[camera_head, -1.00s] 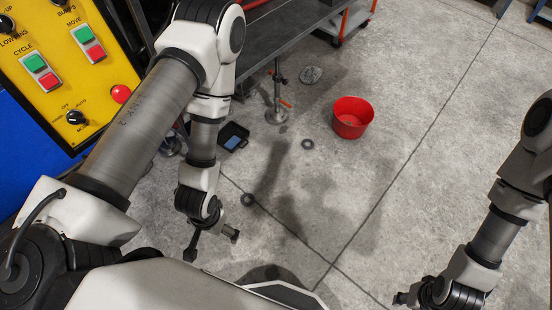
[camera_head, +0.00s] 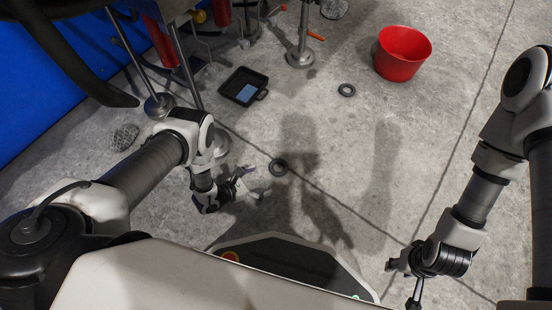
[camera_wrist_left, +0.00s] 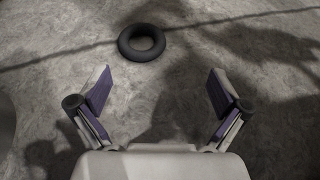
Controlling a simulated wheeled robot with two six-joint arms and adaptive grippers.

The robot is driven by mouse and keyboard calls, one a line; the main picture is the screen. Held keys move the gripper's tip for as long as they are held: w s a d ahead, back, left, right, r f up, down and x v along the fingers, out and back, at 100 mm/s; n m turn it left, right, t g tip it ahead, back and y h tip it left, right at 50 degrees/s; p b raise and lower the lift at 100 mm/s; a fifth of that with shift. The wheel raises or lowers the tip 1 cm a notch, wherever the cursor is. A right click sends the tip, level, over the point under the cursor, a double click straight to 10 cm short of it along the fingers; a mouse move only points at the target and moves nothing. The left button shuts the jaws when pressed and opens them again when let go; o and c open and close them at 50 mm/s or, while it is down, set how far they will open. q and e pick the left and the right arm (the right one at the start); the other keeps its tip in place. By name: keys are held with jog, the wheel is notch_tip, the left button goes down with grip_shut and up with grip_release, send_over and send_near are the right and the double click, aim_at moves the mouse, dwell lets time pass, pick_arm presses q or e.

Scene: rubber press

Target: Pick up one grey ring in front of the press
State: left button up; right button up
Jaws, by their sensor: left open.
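A dark grey ring (camera_head: 278,173) lies flat on the floor near a floor seam. In the left wrist view the same ring (camera_wrist_left: 142,57) lies beyond the fingertips, slightly left of centre. A second grey ring (camera_head: 347,95) lies further off on the floor, in front of the red bucket. My left gripper (camera_head: 254,186) is open and empty, low over the floor just left of the nearer ring and not touching it. Its two spread fingers (camera_wrist_left: 160,85) show in the wrist view with bare floor between them. My right gripper (camera_head: 400,284) is open and empty at the lower right.
A red bucket (camera_head: 404,55) stands at the back right. A black tray (camera_head: 235,93) with a bluish patch lies at the back left. A round-based stand (camera_head: 300,58) and metal legs are near it. A blue panel (camera_head: 40,110) is at far left.

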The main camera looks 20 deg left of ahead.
aim_at(283, 165)
pick_arm(q)
jog(key=w, duration=0.1)
jog(key=w+f+t+b, duration=0.1)
jog(key=w, duration=0.1)
jog(key=shift+a+f, duration=0.2)
jog(key=b+x, duration=0.2)
jog(key=x, duration=0.1)
jog(key=b+x, duration=0.2)
jog(key=x, duration=0.1)
jog(key=shift+s+a+f, duration=0.15)
jog(key=shift+f, duration=0.2)
jog(key=shift+r, duration=0.2)
jog(key=c, duration=1)
pick_arm(e)
jog(key=f, duration=0.5)
jog(key=shift+w+f, duration=0.35)
jog(key=shift+w, duration=0.05)
